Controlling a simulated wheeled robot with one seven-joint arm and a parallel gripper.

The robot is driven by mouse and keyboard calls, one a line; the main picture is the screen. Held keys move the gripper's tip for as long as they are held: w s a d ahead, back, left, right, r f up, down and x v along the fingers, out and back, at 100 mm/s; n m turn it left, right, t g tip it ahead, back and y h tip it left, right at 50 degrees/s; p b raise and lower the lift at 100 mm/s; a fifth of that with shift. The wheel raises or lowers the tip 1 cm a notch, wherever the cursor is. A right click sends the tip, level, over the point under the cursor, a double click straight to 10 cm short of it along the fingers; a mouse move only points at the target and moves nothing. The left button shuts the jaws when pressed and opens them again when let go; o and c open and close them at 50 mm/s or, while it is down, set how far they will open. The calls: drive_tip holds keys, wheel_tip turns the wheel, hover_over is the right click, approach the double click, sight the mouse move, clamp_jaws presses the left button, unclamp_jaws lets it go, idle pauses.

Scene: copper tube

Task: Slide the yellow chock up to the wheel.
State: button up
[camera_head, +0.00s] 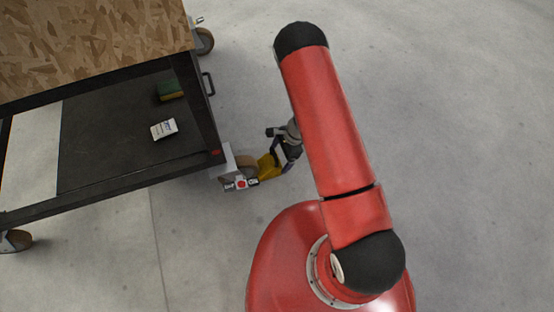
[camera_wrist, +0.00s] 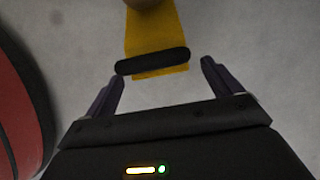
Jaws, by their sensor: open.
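The yellow chock (camera_head: 268,167) lies on the floor beside the cart's near right wheel (camera_head: 246,163). In the wrist view the chock (camera_wrist: 154,30) runs up from the fingertips toward the brown wheel (camera_wrist: 142,2), which overlaps its far end at the top edge. I cannot tell if they touch. A black handle (camera_wrist: 152,61) crosses the chock's near end. My gripper (camera_head: 279,153) is to the right of the chock. In the wrist view my gripper (camera_wrist: 160,75) is open, with one finger on each side near the handle's ends and nothing clamped.
The cart (camera_head: 120,185) has a dark lower deck with a green and yellow sponge (camera_head: 170,90) and a white packet (camera_head: 164,129). A wooden board (camera_head: 90,40) covers its back. Other wheels show at the back right and front left.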

drive_tip(key=shift+v, duration=1.6)
